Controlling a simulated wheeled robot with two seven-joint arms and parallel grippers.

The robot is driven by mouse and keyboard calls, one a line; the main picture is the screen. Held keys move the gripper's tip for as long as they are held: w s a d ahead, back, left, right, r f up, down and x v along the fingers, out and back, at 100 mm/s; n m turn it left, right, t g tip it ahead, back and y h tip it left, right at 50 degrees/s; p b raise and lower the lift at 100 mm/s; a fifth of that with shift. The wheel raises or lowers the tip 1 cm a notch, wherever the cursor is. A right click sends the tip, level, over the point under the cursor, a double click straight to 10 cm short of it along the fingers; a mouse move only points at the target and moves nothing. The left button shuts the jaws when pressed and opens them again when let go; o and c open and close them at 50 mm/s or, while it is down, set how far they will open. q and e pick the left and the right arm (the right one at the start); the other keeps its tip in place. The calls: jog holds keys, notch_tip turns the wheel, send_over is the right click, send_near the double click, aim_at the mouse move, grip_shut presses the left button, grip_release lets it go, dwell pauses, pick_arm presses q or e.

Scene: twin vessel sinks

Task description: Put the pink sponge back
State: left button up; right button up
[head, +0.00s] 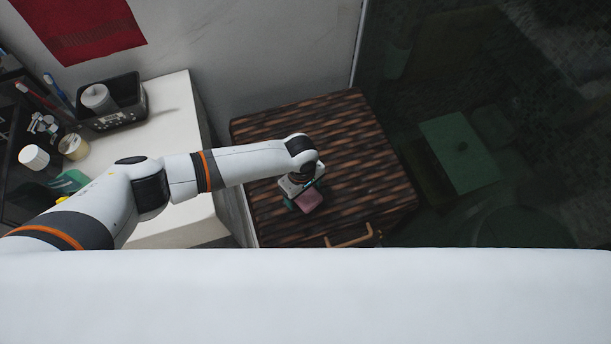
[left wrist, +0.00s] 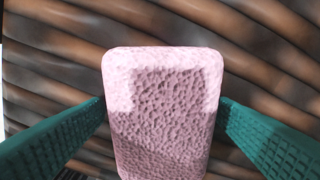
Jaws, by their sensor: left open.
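The pink sponge (head: 309,199) is on or just above the brown woven top of a basket-like box (head: 345,125). In the left wrist view the sponge (left wrist: 162,110) fills the middle, with the woven surface (left wrist: 50,50) behind it. My left gripper (head: 303,197) is over the sponge, pointing down. Its two teal fingers stand on either side of the sponge, open, with a narrow gap at the right; the left fingertip is very close to the sponge's edge. My right gripper is not in view.
A white counter (head: 180,110) stands left of the woven box, with a black tray (head: 112,103) holding a white roll or cup. More toiletries crowd the far left. A tan handle (head: 350,238) is at the box's front. Dark glass is on the right.

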pick_arm(q)
notch_tip(320, 180, up, 12)
jog(key=p, duration=0.1)
jog(key=shift+w, duration=0.4)
jog(key=shift+s+f, duration=0.1)
